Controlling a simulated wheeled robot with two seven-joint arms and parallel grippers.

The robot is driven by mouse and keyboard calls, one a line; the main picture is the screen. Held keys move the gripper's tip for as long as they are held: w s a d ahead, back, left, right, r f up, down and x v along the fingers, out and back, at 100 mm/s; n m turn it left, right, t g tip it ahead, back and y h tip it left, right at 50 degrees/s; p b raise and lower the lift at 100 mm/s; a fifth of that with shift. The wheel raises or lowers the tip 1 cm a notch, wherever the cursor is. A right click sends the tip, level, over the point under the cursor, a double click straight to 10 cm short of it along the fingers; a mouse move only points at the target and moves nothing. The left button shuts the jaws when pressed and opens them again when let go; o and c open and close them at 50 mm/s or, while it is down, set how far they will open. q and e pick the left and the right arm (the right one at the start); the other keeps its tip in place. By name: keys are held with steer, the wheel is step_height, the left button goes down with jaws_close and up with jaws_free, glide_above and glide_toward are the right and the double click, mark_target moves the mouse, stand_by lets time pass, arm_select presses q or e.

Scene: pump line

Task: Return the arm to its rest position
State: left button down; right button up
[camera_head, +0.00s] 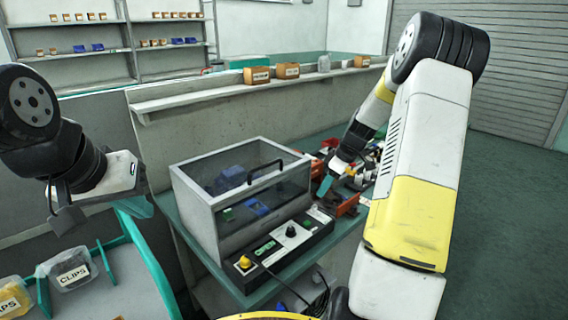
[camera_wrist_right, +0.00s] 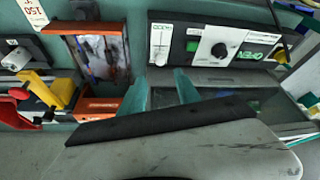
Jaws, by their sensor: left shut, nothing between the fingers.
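My left arm comes in from the left edge in the head view. Its gripper (camera_head: 135,206) hangs above the teal round-edged table, its teal fingers together and empty. My right arm, white and yellow, reaches from the right side over the bench. Its gripper (camera_head: 325,186) points down beside the clear-lidded box (camera_head: 240,190), near the red-orange tray (camera_head: 345,208). In the right wrist view the two teal fingers (camera_wrist_right: 160,92) stand apart with nothing seen between them. The control panel (camera_wrist_right: 215,46) and the orange tray (camera_wrist_right: 97,105) lie beyond the fingers.
The head view shows a control strip with a yellow button (camera_head: 244,262) before the box. Bins marked CLIPS (camera_head: 72,272) are at lower left. A ledge (camera_head: 200,98) with small boxes runs behind. Red and yellow tools (camera_wrist_right: 50,90) lie left in the wrist view. Open floor is at right.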

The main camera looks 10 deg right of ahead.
steer(key=s+a+r+m+t+h, duration=0.1)
steer(key=s+a+r+m, duration=0.1)
steer(key=s+a+r, duration=0.5)
steer(key=s+a+r+m, duration=0.2)
steer(key=s+a+r, duration=0.3)
steer(key=r, duration=0.4)
steer(key=s+a+r+m+t, duration=0.1)
steer(key=s+a+r+m, duration=0.1)
steer(key=s, duration=0.6)
steer(key=s+a+r+m+t, duration=0.1)
steer(key=s+a+m, duration=0.1)
steer(key=s, duration=0.6)
steer(key=shift+s+a+r+m, duration=0.25)
steer(key=shift+a+r+m, duration=0.1)
steer(key=shift+m, duration=0.15)
stand_by(1.3)
